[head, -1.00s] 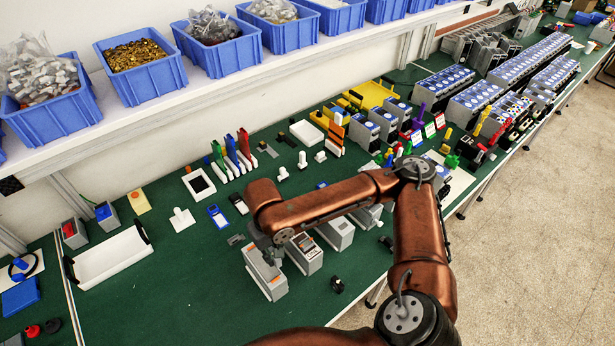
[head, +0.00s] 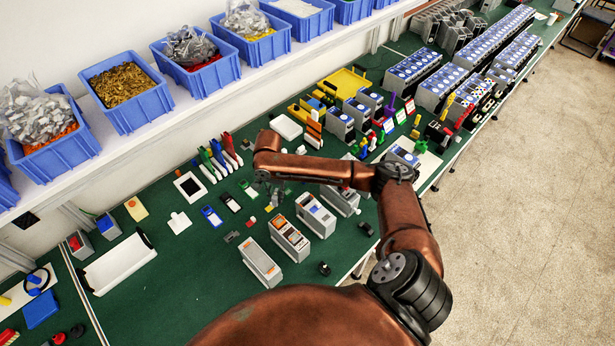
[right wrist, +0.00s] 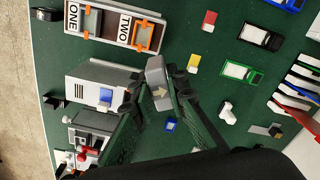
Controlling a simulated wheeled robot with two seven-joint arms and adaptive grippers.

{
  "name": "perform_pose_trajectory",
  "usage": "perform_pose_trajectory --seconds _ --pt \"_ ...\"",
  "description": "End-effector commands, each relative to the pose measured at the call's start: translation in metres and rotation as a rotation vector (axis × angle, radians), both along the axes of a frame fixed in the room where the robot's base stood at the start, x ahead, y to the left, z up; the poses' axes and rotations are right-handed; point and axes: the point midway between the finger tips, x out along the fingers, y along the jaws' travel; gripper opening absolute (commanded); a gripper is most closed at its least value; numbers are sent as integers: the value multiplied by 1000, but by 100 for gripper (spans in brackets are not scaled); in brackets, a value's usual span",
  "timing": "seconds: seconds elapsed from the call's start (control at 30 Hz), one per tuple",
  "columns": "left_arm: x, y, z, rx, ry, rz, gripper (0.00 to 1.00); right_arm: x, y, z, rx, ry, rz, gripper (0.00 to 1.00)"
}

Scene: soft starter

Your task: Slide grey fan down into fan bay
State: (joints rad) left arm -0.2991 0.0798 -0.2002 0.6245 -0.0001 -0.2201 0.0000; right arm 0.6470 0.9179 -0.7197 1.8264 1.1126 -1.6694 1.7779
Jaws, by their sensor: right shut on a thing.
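In the right wrist view my right gripper (right wrist: 152,84) is shut on a small grey block with a yellow arrow, the grey fan (right wrist: 160,88), held above the green bench. In the head view my right gripper (head: 271,192) is behind the row of grey units, and the fan cannot be made out there. A grey unit with a blue square (right wrist: 95,88) lies to the left of the gripper in the wrist view; it also shows in the head view (head: 316,216). I cannot tell which opening is the fan bay. My left gripper is not in view.
A unit marked ONE and TWO with orange handles (right wrist: 112,24) stands beside it, and a plain grey unit (head: 262,262) farther left. Small yellow (right wrist: 193,63) and red (right wrist: 209,20) blocks and a green-framed part (right wrist: 239,71) lie nearby.

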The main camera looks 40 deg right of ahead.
Motion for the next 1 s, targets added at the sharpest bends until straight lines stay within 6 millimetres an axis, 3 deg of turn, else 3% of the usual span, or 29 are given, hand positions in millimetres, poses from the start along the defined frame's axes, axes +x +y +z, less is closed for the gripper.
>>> perform_pose_trajectory --seconds 0.03,0.1,0.23,0.4,0.9,1.0 --pt "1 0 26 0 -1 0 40 -2 -18 6 1 9 -85 0" --pt "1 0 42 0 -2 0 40 -3 -40 0 1 9 -195 0" --pt "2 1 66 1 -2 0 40 -12 -79 -12 0 6 -365 0" --pt "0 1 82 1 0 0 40 -24 -108 -24 0 3 -493 0" --pt "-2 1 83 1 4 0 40 -28 -117 -50 -1 0 -528 0" --pt "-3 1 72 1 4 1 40 -28 -117 -60 -1 -2 -527 0"
